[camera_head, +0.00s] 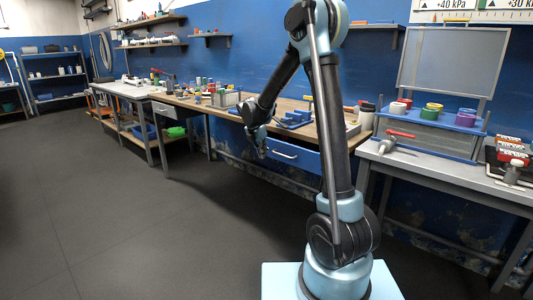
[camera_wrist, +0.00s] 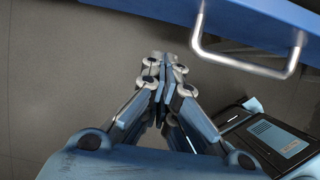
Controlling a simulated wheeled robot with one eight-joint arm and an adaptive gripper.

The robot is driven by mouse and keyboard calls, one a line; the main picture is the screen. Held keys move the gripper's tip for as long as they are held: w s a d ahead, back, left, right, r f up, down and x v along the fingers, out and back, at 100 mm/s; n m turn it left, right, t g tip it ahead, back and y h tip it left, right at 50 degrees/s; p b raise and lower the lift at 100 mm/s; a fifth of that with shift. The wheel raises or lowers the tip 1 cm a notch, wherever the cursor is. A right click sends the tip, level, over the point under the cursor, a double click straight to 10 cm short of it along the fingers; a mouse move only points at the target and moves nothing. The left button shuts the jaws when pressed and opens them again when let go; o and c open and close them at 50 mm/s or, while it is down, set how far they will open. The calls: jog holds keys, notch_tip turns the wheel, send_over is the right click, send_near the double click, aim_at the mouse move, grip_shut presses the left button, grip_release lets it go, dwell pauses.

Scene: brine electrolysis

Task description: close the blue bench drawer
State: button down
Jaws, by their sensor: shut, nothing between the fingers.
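The blue bench drawer (camera_head: 302,158) sits under the wooden-topped workbench (camera_head: 222,110) in the head view, partly hidden behind my arm. How far it stands out cannot be told. Its pale bar handle (camera_head: 285,155) faces the room. In the wrist view the drawer's blue front (camera_wrist: 268,12) crosses the upper right, with the metal handle (camera_wrist: 245,67) below it. My gripper (camera_wrist: 163,58) is shut and empty, its fingertips left of the handle and apart from it in the picture. In the head view my gripper (camera_head: 262,152) hangs just left of the drawer handle.
Jars, tools and a blue rack (camera_head: 295,118) stand on the workbench. A grey table (camera_head: 450,168) with coloured jars and a valve is at right. Another bench (camera_head: 125,90) stands farther left. The dark floor (camera_head: 110,200) at left is clear.

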jog(key=v, duration=1)
jog(key=t+h, duration=0.3)
send_near(268, 155)
notch_tip(268, 155, down, 3)
jog(key=d, duration=0.1)
jog(key=shift+w+d+f, duration=0.25)
jog(key=shift+w+d, duration=0.45)
jog(key=shift+w, duration=0.2)
jog(key=shift+a, duration=0.1)
